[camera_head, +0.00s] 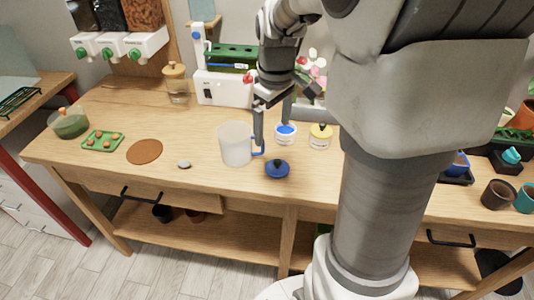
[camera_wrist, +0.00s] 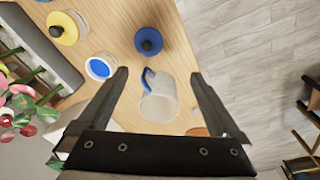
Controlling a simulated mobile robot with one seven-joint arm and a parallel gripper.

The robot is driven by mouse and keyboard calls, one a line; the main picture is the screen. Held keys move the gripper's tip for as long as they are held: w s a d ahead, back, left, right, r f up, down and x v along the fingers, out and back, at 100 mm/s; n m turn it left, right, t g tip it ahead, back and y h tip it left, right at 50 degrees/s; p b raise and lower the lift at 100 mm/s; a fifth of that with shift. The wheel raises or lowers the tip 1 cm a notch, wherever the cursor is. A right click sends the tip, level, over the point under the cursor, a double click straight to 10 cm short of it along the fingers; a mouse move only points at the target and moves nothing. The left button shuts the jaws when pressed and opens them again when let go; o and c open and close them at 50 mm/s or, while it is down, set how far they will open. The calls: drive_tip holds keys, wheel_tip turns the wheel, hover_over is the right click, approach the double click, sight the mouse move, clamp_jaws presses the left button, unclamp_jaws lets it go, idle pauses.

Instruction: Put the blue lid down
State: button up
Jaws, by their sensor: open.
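The blue lid (camera_head: 277,169) with a dark knob lies on the wooden table near its front edge, to the right of the clear jug (camera_head: 236,145) with a blue handle. In the wrist view the lid (camera_wrist: 150,24) shows knob up, beyond my fingertips, and the jug (camera_wrist: 158,106) shows between the fingers. My gripper (camera_head: 272,126) is open and empty. It points down above the table, behind the lid and apart from it. The wrist view shows a clear gap between the fingers (camera_wrist: 160,73).
A white jar with a blue top (camera_head: 285,134) and a yellow-lidded jar (camera_head: 320,137) stand behind the lid. A brown round mat (camera_head: 145,151), a grey stone (camera_head: 184,164) and a green tray (camera_head: 103,141) lie to the left. Some table is bare left of the jug.

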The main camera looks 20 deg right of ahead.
drive_tip(key=s+a+r+m+t, duration=0.2)
drive_tip(key=s+a+r, duration=0.1)
drive_tip(key=s, duration=0.5)
drive_tip(key=s+a+r+m+t, duration=0.2)
drive_tip(key=s+a+r, duration=0.2)
drive_tip(key=s+a, duration=0.2)
drive_tip(key=shift+s+a+m+t, duration=0.3)
drive_tip(key=shift+s+m, duration=0.1)
drive_tip(key=shift+s, duration=0.65)
